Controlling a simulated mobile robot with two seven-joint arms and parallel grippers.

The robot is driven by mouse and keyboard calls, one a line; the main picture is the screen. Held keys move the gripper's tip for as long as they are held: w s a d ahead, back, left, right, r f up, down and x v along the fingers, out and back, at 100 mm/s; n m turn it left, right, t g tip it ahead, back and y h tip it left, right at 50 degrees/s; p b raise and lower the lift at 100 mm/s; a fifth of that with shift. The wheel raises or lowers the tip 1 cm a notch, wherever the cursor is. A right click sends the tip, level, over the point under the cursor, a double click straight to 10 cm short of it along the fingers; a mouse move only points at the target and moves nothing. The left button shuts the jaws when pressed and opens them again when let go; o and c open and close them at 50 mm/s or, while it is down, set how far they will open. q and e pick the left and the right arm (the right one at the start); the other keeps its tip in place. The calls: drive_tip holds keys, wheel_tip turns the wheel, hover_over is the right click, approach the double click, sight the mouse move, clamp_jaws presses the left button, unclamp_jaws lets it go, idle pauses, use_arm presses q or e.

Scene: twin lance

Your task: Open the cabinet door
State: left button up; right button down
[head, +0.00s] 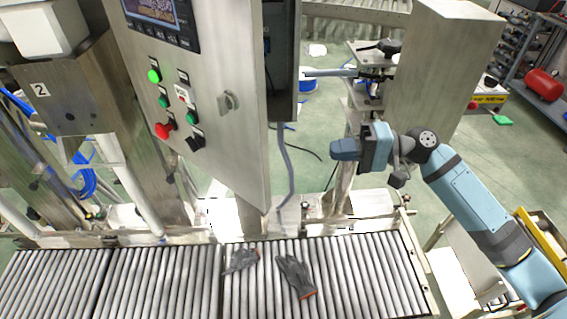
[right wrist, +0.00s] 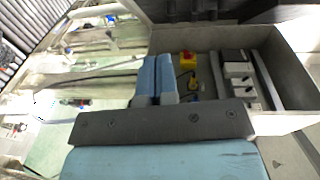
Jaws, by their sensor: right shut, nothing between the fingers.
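The steel cabinet door (head: 225,145) carries a screen, several buttons and a small latch (head: 229,102), and stands ajar. Behind its right edge a strip of the cabinet's grey inside (head: 282,60) shows. My right gripper (head: 338,149) is right of the door and apart from it in the head view, shut and empty. In the right wrist view its two blue fingers (right wrist: 156,72) lie together, with the open cabinet box (right wrist: 215,38) beyond them. A yellow and red switch (right wrist: 187,58) and wired electrical parts show inside. My left gripper is not in view.
A roller conveyor (head: 165,285) runs along the front, with two grey gloves (head: 294,275) on it. A steel column (head: 435,60) and a fixture with a rod (head: 330,72) stand behind my right arm. Green floor shows at the right.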

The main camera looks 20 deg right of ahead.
wheel_tip(320, 180, up, 4)
drive_tip(key=g+y, duration=0.1)
drive_tip(key=a+p, duration=0.3)
drive_tip(key=a, duration=0.9)
drive_tip(key=shift+s+a+n+p, duration=0.25)
drive_tip(key=shift+n+p, duration=0.05)
